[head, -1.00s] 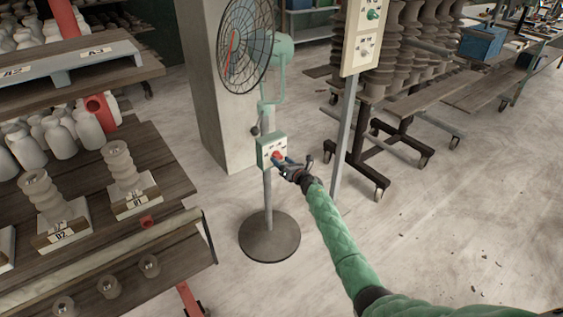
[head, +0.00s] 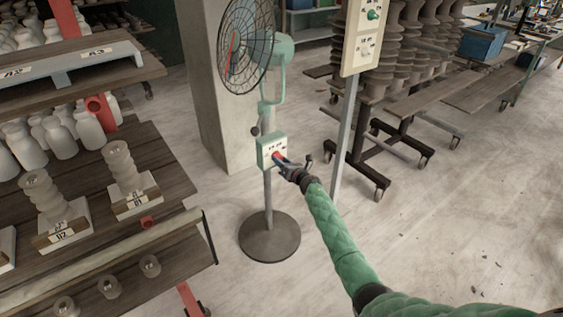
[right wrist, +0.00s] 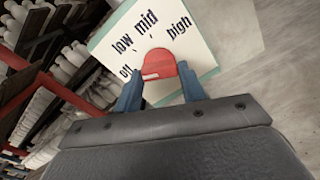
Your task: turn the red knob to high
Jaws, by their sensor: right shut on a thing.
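The red knob (right wrist: 160,62) sits on the pale control panel (right wrist: 115,50) with labels off, low, mid and high; the panel looks tilted in the right wrist view. A short white mark shows on the knob's left part, on the side near "off". My right gripper (right wrist: 158,90) is shut on the knob, one blue finger on each side. In the head view the gripper (head: 283,162) meets the front of the green-edged box (head: 265,152) on the fan's post, and the knob (head: 278,155) is partly hidden. My left gripper is out of view.
The pedestal fan (head: 247,45) stands on a round base (head: 269,236) beside a concrete pillar (head: 222,100). A grey post with a switch panel (head: 350,62) rises to the right. Shelves with pottery (head: 160,160) stand at left, a wheeled rack (head: 375,130) behind.

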